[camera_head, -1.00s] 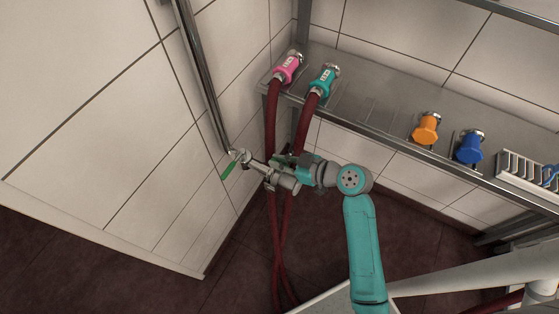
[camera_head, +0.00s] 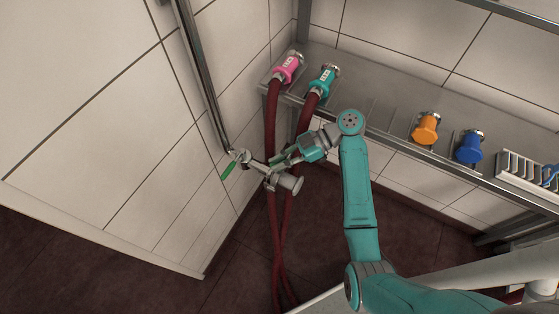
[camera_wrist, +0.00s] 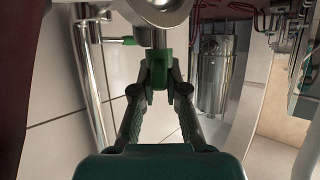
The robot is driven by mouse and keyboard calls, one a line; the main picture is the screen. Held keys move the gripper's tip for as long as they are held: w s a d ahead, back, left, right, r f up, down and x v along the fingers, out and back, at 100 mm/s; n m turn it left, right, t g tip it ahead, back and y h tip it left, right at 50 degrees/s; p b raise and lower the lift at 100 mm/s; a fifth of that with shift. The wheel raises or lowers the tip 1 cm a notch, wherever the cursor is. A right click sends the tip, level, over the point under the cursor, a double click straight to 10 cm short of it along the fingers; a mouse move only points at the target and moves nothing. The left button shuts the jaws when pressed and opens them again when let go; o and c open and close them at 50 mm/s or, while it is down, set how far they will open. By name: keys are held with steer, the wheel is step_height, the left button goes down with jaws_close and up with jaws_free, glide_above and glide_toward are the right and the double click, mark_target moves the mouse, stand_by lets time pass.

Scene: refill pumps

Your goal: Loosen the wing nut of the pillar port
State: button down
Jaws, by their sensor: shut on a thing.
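The pillar port (camera_head: 290,183) is a grey metal fitting that sticks out from the steel pillar (camera_head: 203,85) at the left wall. A green lever (camera_head: 228,171) hangs at its pillar end. In the wrist view the port's round metal body (camera_wrist: 160,12) fills the top. The wing nut (camera_wrist: 159,62) looks like a small green piece under that body. My gripper (camera_wrist: 159,84) is shut on it, with a finger on each side. In the head view my gripper (camera_head: 277,162) reaches the port from the upper right, and the wing nut is too small to make out.
Dark red hoses hang just behind the port from a pink coupling (camera_head: 288,67) and a teal coupling (camera_head: 322,81) on the steel shelf (camera_head: 385,98). Orange (camera_head: 426,128) and blue (camera_head: 468,147) caps sit further right.

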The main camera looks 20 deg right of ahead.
steer(key=shift+f+n+g, duration=0.2)
steer(key=shift+n+g, duration=0.3)
steer(key=shift+g, duration=0.1)
steer(key=c, duration=1.2)
jaws_free()
steer(key=shift+a, duration=0.1)
steer(key=shift+r, duration=0.1)
steer(key=shift+t, duration=0.3)
